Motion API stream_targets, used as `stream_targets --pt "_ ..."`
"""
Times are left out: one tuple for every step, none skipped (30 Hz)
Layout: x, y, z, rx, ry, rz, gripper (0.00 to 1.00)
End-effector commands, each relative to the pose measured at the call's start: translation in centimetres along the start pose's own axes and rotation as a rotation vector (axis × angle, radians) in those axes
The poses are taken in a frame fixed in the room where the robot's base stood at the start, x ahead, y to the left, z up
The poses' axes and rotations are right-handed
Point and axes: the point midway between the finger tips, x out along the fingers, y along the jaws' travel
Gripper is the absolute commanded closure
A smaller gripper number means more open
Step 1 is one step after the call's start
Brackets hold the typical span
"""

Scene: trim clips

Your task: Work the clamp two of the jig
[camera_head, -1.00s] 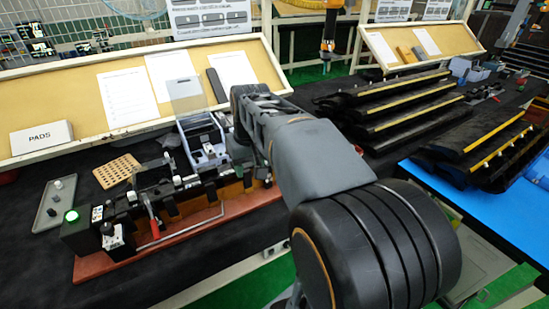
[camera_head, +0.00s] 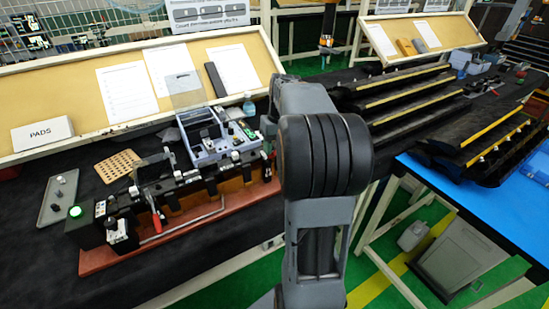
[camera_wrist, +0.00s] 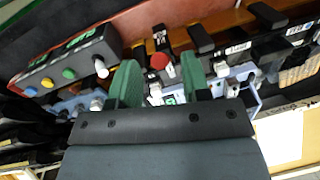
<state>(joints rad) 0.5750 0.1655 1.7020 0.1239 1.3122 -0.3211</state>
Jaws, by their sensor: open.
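The jig (camera_head: 172,196) is a black rail with several clamps on a red-brown base, on the dark bench at left. A clamp with a red handle (camera_head: 156,220) stands near its left end. Another red-tipped part shows at its right end, partly behind my arm. I cannot tell which clamp is number two. My gripper (camera_wrist: 158,80) shows in the wrist view, its two green pads apart and nothing gripped. Beyond the pads are a red round tip (camera_wrist: 159,61) and black clamp parts (camera_wrist: 200,38). In the head view my gripper is hidden behind my arm.
A blue-grey bin (camera_head: 207,150) with small parts stands behind the jig. A button box (camera_wrist: 75,58) shows at left in the wrist view. A grey tray (camera_head: 58,200) and a perforated tan block (camera_head: 117,166) lie left. Bare bench lies in front of the jig.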

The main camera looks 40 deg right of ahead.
Motion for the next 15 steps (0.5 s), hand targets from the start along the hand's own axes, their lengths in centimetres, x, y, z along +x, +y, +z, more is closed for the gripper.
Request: stream_targets --pt "0.8 0.0 0.1 0.0 -0.003 -0.001 0.57" --pt "1.3 0.0 0.0 0.0 -0.002 -0.001 0.57" --pt "1.8 0.0 0.1 0.0 -0.002 -0.001 0.57" --pt "2.2 0.0 0.1 0.0 -0.002 -0.001 0.57" --pt "2.5 0.0 0.0 0.0 -0.002 -0.001 0.57" --pt "2.9 0.0 0.0 0.0 -0.002 -0.001 0.57" --pt "3.2 0.0 0.0 0.0 -0.001 -0.001 0.57" --pt "3.4 0.0 0.0 0.0 -0.001 -0.001 0.57" --pt "3.7 -0.1 0.0 0.0 -0.002 -0.001 0.57" --pt "3.9 -0.1 0.0 0.0 -0.001 -0.001 0.57" --pt "4.0 -0.1 0.0 0.0 -0.001 0.0 0.57" --pt "4.2 -0.1 0.0 -0.001 0.0 0.0 0.57" --pt "4.2 -0.1 0.0 -0.001 0.001 0.0 0.57" --pt "4.3 -0.1 0.0 -0.001 0.001 0.0 0.57" --pt "4.4 -0.1 0.0 -0.001 0.001 0.0 0.57"
